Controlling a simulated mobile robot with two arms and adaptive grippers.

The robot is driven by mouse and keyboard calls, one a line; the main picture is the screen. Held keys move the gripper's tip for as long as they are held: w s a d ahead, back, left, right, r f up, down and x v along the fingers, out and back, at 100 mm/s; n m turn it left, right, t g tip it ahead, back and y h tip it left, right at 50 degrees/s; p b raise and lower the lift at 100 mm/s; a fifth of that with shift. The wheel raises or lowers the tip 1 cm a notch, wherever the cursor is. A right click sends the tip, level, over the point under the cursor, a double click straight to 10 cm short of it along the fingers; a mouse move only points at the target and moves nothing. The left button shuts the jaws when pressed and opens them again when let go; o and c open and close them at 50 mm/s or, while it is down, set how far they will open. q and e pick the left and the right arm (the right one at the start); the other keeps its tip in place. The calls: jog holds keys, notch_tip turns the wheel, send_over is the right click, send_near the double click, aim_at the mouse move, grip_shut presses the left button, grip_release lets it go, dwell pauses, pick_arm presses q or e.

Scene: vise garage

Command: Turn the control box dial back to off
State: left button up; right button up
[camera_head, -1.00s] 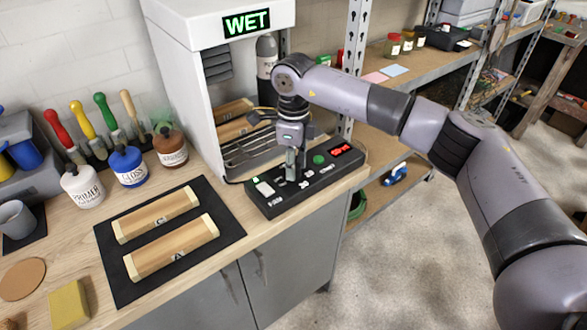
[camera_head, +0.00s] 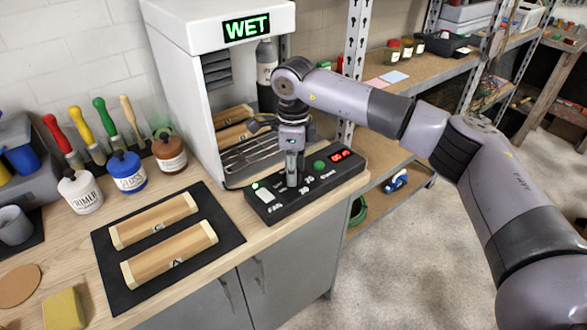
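The control box (camera_head: 328,180) is a long black box on the bench, in front of the white cabinet. My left gripper is not in view.
The white cabinet (camera_head: 183,87) shows a green WET sign (camera_head: 246,26) and holds wooden pieces inside. A black mat (camera_head: 112,275) with two wooden blocks lies left of the box. Paint jars (camera_head: 127,170) stand behind. Shelves (camera_head: 440,80) stand at right.

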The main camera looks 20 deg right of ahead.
jog(key=shift+o, duration=1.4)
notch_tip(320, 180, up, 12)
jog(key=shift+f, duration=0.1)
